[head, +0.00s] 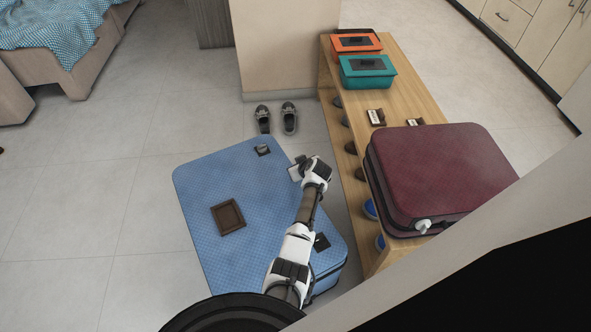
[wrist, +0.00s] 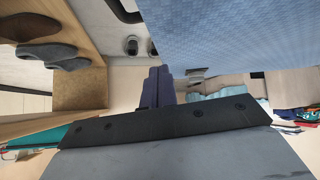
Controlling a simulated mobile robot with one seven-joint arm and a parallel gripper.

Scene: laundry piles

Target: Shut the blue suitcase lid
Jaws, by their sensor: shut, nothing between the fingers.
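The blue suitcase (head: 200,178) lies on the tiled floor. Its textured blue lid faces up and looks lowered over the base, but I cannot tell whether it is fully shut. A dark brown square frame-like piece (head: 228,217) and small dark fittings show on the lid. My gripper (head: 296,173) is at the suitcase's right edge, between it and the wooden bench. The blue suitcase surface (wrist: 235,35) fills the upper right there, close to the fingers. My arm hides part of the lid's right side.
The wooden bench (head: 410,83) stands close on the right, with shoes on its shelf. A maroon suitcase (head: 440,170), a teal box (head: 367,72) and an orange box (head: 355,44) sit on it. Grey shoes (head: 289,118) stand behind the blue suitcase. The floor at left is clear.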

